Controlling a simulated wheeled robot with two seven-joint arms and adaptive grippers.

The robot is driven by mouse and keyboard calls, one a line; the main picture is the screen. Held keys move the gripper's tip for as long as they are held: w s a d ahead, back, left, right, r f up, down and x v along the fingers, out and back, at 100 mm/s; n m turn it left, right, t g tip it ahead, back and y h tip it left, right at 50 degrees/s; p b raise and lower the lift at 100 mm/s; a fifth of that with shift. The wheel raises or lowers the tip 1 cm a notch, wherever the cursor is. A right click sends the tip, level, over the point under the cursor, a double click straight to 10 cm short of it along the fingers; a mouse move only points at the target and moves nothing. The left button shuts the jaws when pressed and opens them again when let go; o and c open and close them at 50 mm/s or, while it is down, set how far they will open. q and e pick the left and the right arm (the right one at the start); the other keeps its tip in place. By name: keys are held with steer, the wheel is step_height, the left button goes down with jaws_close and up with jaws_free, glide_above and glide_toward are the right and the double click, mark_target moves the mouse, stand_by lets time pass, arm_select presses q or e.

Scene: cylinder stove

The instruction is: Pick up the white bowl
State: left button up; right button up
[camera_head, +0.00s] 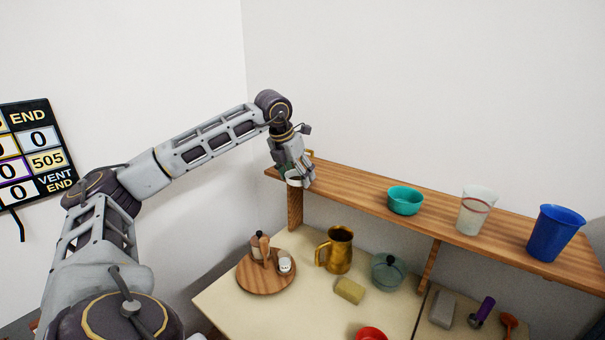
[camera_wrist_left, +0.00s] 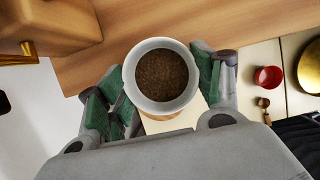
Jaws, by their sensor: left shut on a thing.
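The white bowl (camera_wrist_left: 162,78) is round, with a pale rim and a brown, grainy-looking inside. In the left wrist view it sits between the green-padded fingers of my left gripper (camera_wrist_left: 158,95), which is shut on it. In the head view my left gripper (camera_head: 296,177) points down at the left end of the wooden shelf (camera_head: 343,185). Only a small white part of the bowl (camera_head: 293,182) shows under the fingers there. I cannot tell whether the bowl touches the shelf. My right gripper is not in view.
Below are a round wooden tray (camera_head: 262,284), a gold mug (camera_head: 339,251), a lidded glass pot (camera_head: 387,274), a yellow sponge (camera_head: 349,290) and a red bowl (camera_head: 370,334).

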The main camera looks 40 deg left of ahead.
mark_target(292, 184)
arm_select(q)
steer(key=s, duration=0.3)
steer(key=shift+s+d+b, duration=0.1)
steer(key=shift+b, duration=0.3)
steer(key=s+b, duration=0.2)
steer(key=s, duration=0.5)
steer(key=shift+s+d, duration=0.3)
steer(key=shift+d, duration=0.15)
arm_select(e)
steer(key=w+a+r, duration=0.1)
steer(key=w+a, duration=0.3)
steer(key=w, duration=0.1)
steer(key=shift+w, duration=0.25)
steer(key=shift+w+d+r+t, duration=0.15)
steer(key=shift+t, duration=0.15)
arm_select(q)
steer(key=shift+w+f, duration=0.1)
steer(key=shift+w, duration=0.05)
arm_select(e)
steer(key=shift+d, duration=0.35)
